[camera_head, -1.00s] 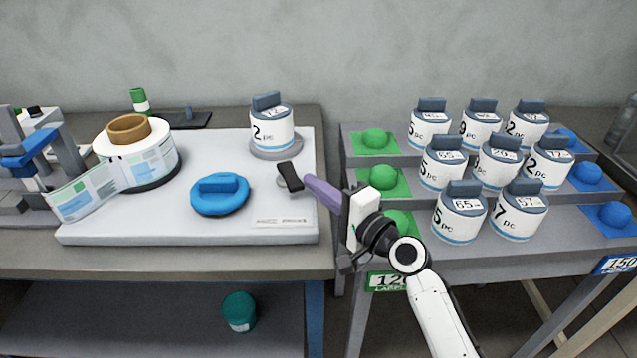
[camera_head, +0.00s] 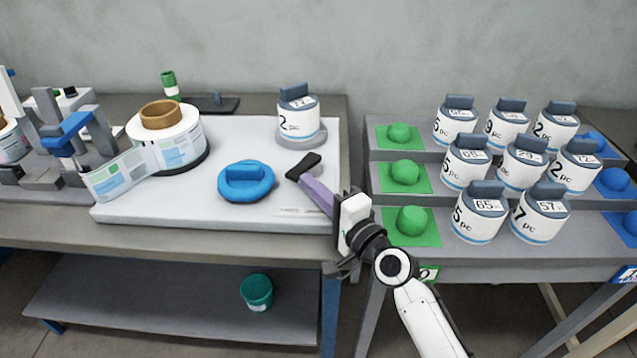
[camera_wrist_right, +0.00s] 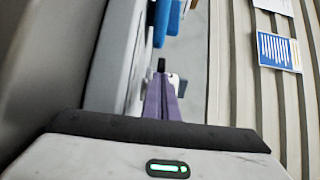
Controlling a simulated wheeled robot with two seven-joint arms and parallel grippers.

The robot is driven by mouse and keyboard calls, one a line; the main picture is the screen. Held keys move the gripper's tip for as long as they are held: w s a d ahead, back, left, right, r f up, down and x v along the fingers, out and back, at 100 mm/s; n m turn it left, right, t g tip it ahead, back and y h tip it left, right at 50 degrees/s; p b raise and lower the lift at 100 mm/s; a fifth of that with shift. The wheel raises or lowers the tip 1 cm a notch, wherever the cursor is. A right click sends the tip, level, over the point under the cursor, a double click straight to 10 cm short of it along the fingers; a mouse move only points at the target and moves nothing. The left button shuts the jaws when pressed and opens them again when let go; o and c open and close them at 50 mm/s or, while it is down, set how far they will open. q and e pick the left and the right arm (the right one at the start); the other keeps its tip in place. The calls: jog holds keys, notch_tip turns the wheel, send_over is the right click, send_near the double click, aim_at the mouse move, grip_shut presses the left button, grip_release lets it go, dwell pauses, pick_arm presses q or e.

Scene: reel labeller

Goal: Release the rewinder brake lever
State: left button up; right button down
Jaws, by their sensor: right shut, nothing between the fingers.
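The brake lever appears to be the short black handle (camera_head: 304,166) at the right side of the white rewinder board (camera_head: 270,218). It slants from lower left to upper right. My right gripper (camera_head: 303,180) has purple fingers, which are shut with nothing between them. Their tips are right at the near side of the black handle; I cannot tell whether they touch it. In the right wrist view the shut purple fingers (camera_wrist_right: 161,76) point at a small black piece, probably the handle. The lever's pivot is hidden. My left gripper is not in view.
A teal cup (camera_head: 257,292) is on the lower shelf.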

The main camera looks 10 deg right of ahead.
jog(key=shift+a, duration=0.15)
dwell(0.4)
jog(key=shift+s+d, duration=0.35)
jog(key=shift+s, duration=0.05)
jog(key=v, duration=0.3)
jog(key=shift+d, duration=0.25)
jog(key=s+a+p, duration=0.1)
jog(key=s+a, duration=0.1)
jog(key=s, duration=0.1)
jog(key=s+a+p, duration=0.2)
jog(key=s+a, duration=0.1)
jog(key=shift+s+a, duration=0.15)
jog(key=shift+s, duration=0.1)
jog(key=shift+s+a, duration=0.4)
jog(key=shift+s, duration=0.05)
